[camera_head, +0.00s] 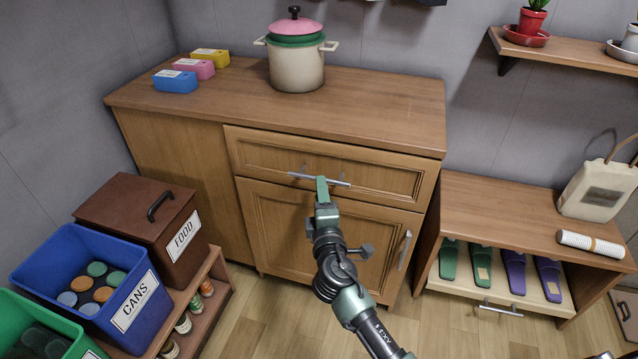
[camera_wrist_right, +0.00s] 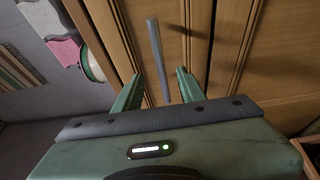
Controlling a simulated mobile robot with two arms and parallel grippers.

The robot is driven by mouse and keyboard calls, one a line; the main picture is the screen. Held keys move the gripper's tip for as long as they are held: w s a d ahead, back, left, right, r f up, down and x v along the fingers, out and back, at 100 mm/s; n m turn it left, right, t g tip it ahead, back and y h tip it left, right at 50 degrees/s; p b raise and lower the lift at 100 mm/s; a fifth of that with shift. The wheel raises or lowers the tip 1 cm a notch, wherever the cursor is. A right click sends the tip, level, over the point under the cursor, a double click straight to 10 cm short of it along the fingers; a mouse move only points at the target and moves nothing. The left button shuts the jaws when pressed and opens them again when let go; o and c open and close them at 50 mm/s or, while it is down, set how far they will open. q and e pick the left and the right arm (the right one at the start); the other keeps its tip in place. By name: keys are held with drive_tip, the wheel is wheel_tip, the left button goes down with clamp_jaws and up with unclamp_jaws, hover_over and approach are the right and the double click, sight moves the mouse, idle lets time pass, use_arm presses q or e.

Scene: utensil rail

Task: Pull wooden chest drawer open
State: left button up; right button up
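The wooden chest (camera_head: 180,160) stands against the wall, with a wide drawer (camera_head: 260,155) under its top. The drawer looks shut, its front near flush with the chest. A grey bar handle (camera_head: 301,176) crosses the drawer front; it also shows in the right wrist view (camera_wrist_right: 156,50). My right gripper (camera_head: 321,184) is at the middle of the handle and hides part of it. In the right wrist view my gripper (camera_wrist_right: 160,76) is open, with the handle running between its two apart green fingers. Contact cannot be told. My left gripper is not in view.
A cream pot (camera_head: 297,70) and several small coloured boxes (camera_head: 175,82) stand on the chest. A cupboard door (camera_head: 285,225) with a vertical handle (camera_head: 404,250) is below the drawer. Bins, including a blue one (camera_head: 60,255), stand left; a low shelf (camera_head: 500,205) stands right. Floor in front is clear.

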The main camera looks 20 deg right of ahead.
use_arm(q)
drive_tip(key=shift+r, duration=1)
use_arm(e)
drive_tip(key=shift+x, duration=2.9)
drive_tip(key=shift+f, duration=0.1)
clamp_jaws()
